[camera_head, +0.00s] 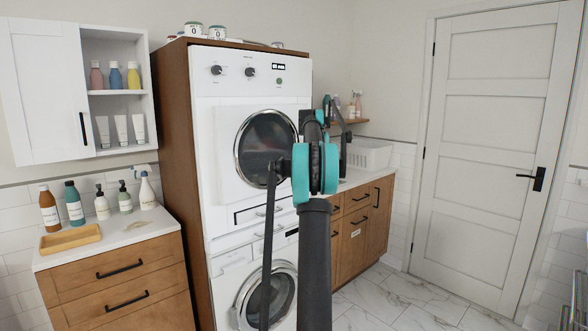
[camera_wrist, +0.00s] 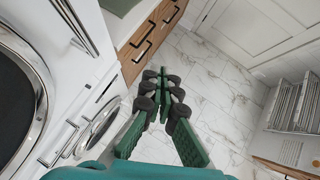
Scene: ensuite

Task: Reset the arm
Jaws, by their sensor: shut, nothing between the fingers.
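My gripper (camera_wrist: 165,82) shows in the wrist view with its green and dark fingers drawn together and nothing between them. It hangs over the pale marble floor, apart from any surface. In the head view my arm (camera_head: 316,240) rises in the middle of the picture, with a teal joint in front of the stacked machines (camera_head: 218,110). My gripper is mostly hidden behind the arm there.
A wooden drawer cabinet (camera_head: 120,274) with bottles and a wooden tray (camera_head: 71,238) stands at the left. A counter with a white basket (camera_head: 372,155) is behind my arm. A closed white door (camera_head: 482,150) is at the right. The marble floor (camera_head: 395,300) before it is clear.

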